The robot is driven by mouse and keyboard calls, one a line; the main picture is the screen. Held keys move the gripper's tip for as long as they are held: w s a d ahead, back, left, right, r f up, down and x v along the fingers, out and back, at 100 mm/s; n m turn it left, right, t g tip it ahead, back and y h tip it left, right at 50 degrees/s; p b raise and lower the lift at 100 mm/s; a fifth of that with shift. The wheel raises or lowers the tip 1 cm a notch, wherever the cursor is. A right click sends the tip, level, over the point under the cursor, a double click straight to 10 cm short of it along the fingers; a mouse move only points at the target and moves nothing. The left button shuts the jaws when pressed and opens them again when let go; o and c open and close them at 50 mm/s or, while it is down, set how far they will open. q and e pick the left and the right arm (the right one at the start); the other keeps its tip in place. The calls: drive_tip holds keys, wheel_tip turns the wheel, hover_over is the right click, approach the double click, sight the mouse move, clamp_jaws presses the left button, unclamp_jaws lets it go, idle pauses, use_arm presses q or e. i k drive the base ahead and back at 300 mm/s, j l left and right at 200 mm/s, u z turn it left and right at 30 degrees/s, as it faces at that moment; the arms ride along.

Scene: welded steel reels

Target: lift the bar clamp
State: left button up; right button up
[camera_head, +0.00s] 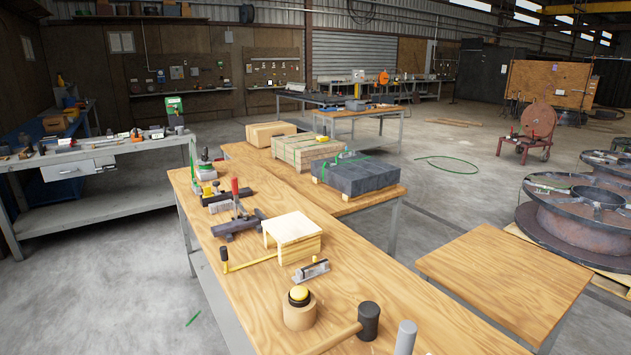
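A long, thin yellow bar with dark ends (250,262) lies on the near wooden workbench (350,280), in front of a pale wooden box. It looks most like the bar clamp, but it is small and I cannot be sure. A dark tool with an upright red handle (235,194) stands behind it and could also be a clamp. Neither of my grippers shows in the head view, and nothing is seen holding either tool.
The pale wooden box (292,237) sits beside the yellow bar. A small metal tool (310,271), a yellow-topped cylinder (299,308), a black-headed mallet (368,320) and a grey cylinder (405,338) stand or lie nearer.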

sight(234, 181)
drive_tip(key=k+l+z, duration=0.1)
drive_tip(key=k+z, duration=0.15)
drive_tip(key=k, duration=0.4)
drive_tip(key=z, duration=0.35)
drive_tip(key=j+z, duration=0.15)
drive_tip(key=z, duration=0.25)
drive_tip(key=i+j+z, duration=0.1)
drive_tip(key=z, duration=0.25)
drive_tip(key=i+j, duration=0.1)
drive_tip(key=j, duration=0.55)
drive_tip(key=i+j, duration=0.1)
drive_tip(key=j, duration=0.6)
drive_tip(key=i+j, duration=0.1)
drive_tip(key=j, duration=1.25)
drive_tip(key=i+j, duration=0.15)
drive_tip(key=j, duration=0.5)
drive_tip(key=i+j, duration=0.1)
drive_tip(key=j, duration=0.55)
drive_tip(key=i+j, duration=0.1)
drive_tip(key=j, duration=0.6)
drive_tip(key=i+j, duration=0.1)
drive_tip(key=j, duration=0.55)
